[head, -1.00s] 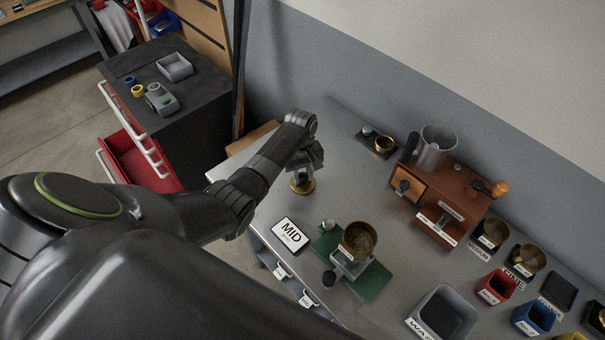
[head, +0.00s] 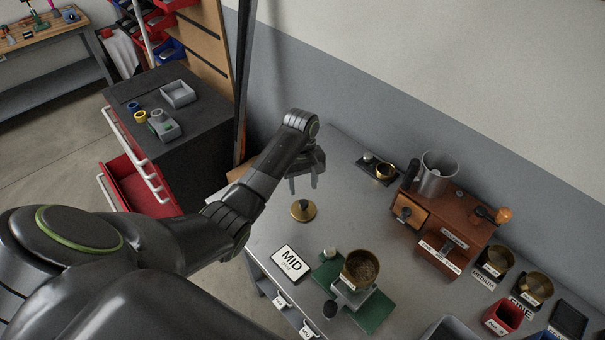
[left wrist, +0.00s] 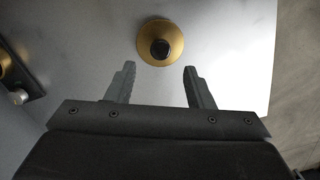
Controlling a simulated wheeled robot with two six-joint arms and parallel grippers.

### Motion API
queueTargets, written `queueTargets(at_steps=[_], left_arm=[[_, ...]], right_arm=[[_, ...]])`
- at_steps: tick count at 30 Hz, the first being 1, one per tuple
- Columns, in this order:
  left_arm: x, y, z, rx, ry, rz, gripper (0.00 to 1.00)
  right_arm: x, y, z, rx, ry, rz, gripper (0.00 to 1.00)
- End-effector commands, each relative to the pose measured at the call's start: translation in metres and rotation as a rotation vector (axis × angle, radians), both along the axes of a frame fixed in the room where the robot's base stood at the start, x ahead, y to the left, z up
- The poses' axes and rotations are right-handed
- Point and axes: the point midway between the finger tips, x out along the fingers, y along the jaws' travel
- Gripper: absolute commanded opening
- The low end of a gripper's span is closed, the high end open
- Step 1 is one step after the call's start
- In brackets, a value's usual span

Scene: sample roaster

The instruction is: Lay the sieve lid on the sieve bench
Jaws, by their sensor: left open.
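The sieve lid (head: 303,210) is a round brass disc with a dark knob. It lies flat on the grey bench top (head: 345,190), knob up, near the bench's left end. It also shows in the left wrist view (left wrist: 160,43), just beyond the fingertips. My left gripper (head: 305,186) is open and empty, raised clear of the lid on its far side. Its two fingers (left wrist: 158,75) are spread apart with nothing between them. My right gripper is not in view.
A brass sieve with dark contents (head: 360,268) stands on a green-based stand. A MID card (head: 292,262) lies near the lid. A wooden grinder (head: 445,225) and labelled brass cups (head: 494,261) stand to the right. A small dark tray (head: 377,169) sits at the back.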

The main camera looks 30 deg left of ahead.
Motion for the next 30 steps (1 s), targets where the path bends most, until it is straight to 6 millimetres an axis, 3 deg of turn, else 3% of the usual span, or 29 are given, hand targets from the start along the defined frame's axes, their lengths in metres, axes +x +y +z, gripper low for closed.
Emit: queueTargets(at_steps=[4,10,26,30], left_arm=[[0.003,0.002,0.026,0.001,-0.004,-0.001,0.48],[0.003,0.003,0.043,-0.001,-0.001,-0.001,0.48],[0.003,0.003,0.045,-0.001,0.001,0.000,0.48],[-0.007,0.004,0.034,0.003,-0.010,-0.026,0.48]], right_arm=[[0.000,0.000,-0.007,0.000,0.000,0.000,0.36],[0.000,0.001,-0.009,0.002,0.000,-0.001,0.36],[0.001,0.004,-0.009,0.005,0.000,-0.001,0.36],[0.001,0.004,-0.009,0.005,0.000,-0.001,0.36]])
